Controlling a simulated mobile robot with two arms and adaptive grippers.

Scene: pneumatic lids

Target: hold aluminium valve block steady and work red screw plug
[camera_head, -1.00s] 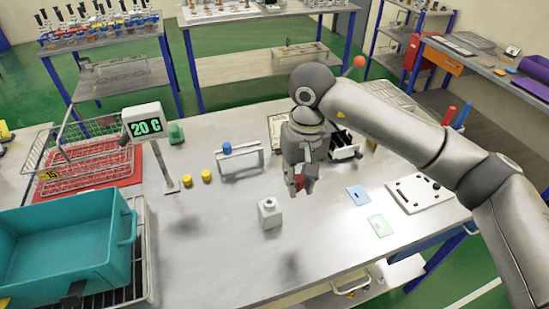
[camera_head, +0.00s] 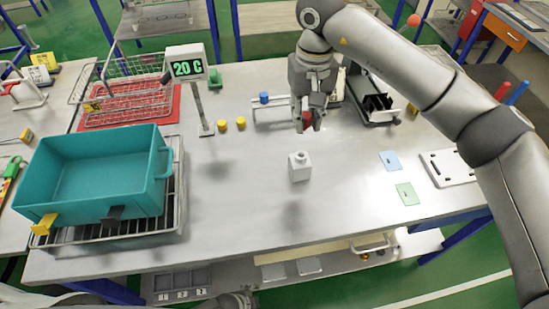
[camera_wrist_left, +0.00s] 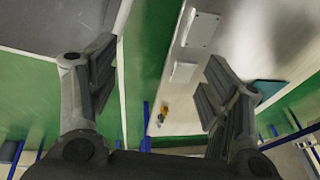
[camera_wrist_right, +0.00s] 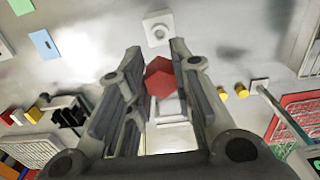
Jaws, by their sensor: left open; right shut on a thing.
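The aluminium valve block (camera_head: 299,169), a small pale cube with a short neck on top, stands upright on the grey workbench (camera_head: 250,215). It also shows in the right wrist view (camera_wrist_right: 157,30), with a round opening on top. My right gripper (camera_head: 307,124) is shut on the red screw plug (camera_wrist_right: 160,80) and holds it above the bench, behind the block in the head view and apart from it. The fingers hide part of the plug. My left gripper (camera_wrist_left: 158,65) is open and empty, near the bench's front side.
A teal crate (camera_head: 60,200) on a rack stands at the left. A display (camera_head: 187,68) reading 20 C, two yellow caps (camera_head: 239,123) and a stand with a blue cap (camera_head: 264,98) are behind. Blue (camera_head: 390,162) and green cards lie right. Bench around the block is clear.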

